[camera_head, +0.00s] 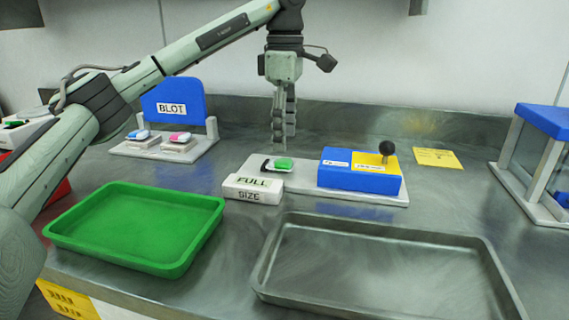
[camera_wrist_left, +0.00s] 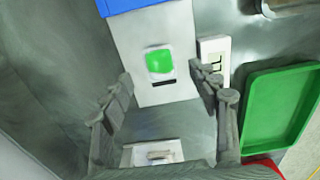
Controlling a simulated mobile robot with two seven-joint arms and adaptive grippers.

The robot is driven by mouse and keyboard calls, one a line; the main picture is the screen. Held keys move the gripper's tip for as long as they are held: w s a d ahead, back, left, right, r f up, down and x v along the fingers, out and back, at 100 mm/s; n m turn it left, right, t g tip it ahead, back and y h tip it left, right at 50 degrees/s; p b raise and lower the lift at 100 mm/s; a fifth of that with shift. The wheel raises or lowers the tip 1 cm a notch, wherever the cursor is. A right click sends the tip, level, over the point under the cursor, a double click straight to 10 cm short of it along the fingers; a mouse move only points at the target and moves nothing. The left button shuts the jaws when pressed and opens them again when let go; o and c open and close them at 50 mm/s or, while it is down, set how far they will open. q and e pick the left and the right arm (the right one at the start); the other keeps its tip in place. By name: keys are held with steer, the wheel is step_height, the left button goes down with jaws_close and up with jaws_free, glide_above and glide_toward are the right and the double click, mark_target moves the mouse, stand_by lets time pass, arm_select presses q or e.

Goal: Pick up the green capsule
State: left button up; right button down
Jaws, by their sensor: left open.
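The green capsule (camera_head: 284,163) lies on the white base of the blue device in the middle of the bench. In the left wrist view the green capsule (camera_wrist_left: 160,62) shows on a small light pad, beyond and between the fingertips. My left gripper (camera_head: 284,145) points down, open and empty, above and a little behind the capsule in the head view. Its two fingers also show in the left wrist view (camera_wrist_left: 165,85), apart, with nothing between them. My right gripper is in neither view.
The blue device (camera_head: 360,172) with a black-knobbed lever stands right of the capsule.

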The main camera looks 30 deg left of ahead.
mark_target(284, 160)
arm_select(q)
step_height(284, 160, down, 6)
steer(key=shift+r, duration=0.15)
steer(key=shift+w, duration=0.1)
steer(key=c, duration=1)
steer(key=shift+c, duration=0.3)
steer(key=shift+r, duration=0.2)
